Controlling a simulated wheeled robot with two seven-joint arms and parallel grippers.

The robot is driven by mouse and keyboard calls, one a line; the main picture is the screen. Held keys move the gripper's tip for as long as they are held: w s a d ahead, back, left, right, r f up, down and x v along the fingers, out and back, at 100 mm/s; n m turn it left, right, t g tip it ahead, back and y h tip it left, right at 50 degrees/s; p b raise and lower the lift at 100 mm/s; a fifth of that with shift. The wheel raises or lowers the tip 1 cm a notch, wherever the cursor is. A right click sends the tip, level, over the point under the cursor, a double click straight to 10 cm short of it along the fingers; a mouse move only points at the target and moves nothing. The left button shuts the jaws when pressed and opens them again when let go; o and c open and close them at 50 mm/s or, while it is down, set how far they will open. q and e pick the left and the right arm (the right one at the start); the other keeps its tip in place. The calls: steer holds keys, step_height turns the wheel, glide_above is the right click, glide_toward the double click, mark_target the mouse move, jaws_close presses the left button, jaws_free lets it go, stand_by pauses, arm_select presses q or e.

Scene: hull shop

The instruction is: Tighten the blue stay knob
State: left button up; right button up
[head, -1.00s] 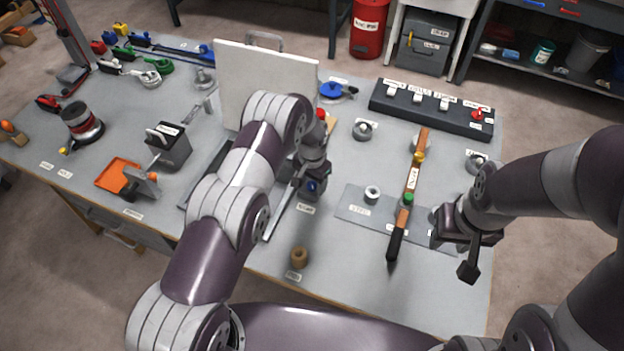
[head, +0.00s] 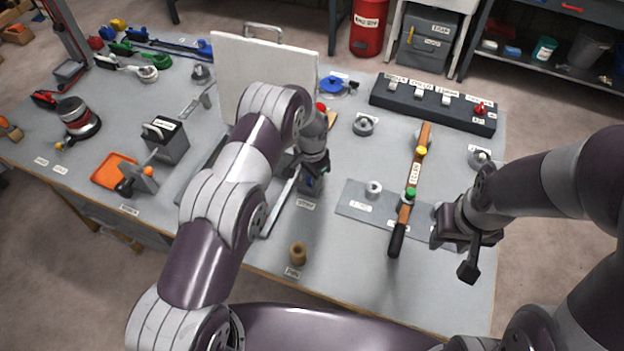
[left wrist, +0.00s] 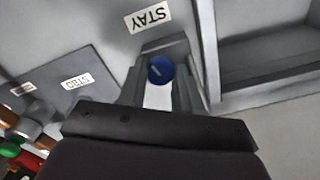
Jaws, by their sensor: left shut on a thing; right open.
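The blue stay knob (left wrist: 160,70) shows in the left wrist view between the two fingers of my left gripper (left wrist: 160,88), with a pale line across its face. My left gripper is shut on it. A STAY label (left wrist: 148,16) lies beside the knob. In the head view my left gripper (head: 308,172) is at the right side of the raised white panel (head: 262,80), and mostly hides the knob. My right gripper (head: 462,240) is open and empty, above the right end of the grey plate (head: 352,203).
A bar with a black handle (head: 397,240) and yellow and green knobs lies across the plate. A black switch box (head: 432,103) is behind it. A tan cylinder (head: 298,253) stands near the front edge. An orange tray (head: 112,170) is at left.

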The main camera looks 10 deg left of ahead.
arm_select(q)
steer(key=m+b, duration=0.2)
steer(key=m, duration=0.1)
steer(key=shift+f, duration=0.15)
steer(key=m+b, duration=0.2)
steer(key=m, duration=0.1)
steer(key=shift+m, duration=0.3)
steer(key=m+b, duration=0.1)
steer(key=m, duration=0.1)
steer(key=shift+m, duration=0.3)
steer(key=m+b, duration=0.1)
steer(key=m, duration=0.2)
steer(key=shift+m, duration=0.3)
steer(key=m, duration=0.2)
steer(key=m+b, duration=0.1)
steer(key=m, duration=0.1)
steer(key=shift+r+m, duration=0.2)
steer(key=shift+m, duration=0.1)
steer(key=shift+w+m+b, duration=0.1)
steer(key=shift+m+b, duration=0.35)
steer(key=shift+m, duration=1.35)
steer(key=shift+r, duration=0.1)
steer(key=o, duration=1)
steer(key=shift+o, duration=0.2)
